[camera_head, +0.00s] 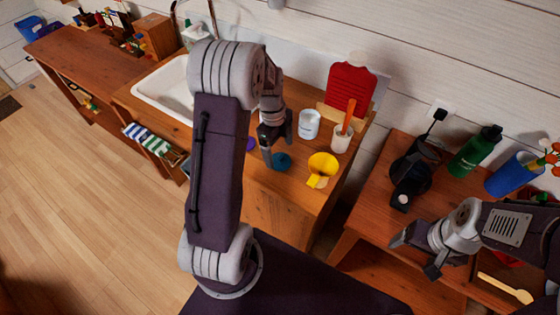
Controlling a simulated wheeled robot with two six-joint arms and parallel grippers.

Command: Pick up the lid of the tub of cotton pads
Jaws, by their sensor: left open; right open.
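A white tub (309,124) with faint lettering stands on the wooden counter; it looks like the tub of cotton pads, but I cannot read it. A round teal piece (283,161) lies on the counter in front of it; I cannot tell whether it is the lid. My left gripper (272,150) is open and points down just left of the tub, close to the teal piece. I cannot tell whether it touches anything. My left arm hides part of the counter. My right gripper (416,256) is open and appears empty over the right-hand table.
A yellow funnel-like object (321,169), a white cup with an orange-handled tool (342,138) and a red board (350,88) stand near the tub. A white sink (168,92) is left. A green bottle (475,152) and blue container (514,174) stand on the right-hand table (368,225).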

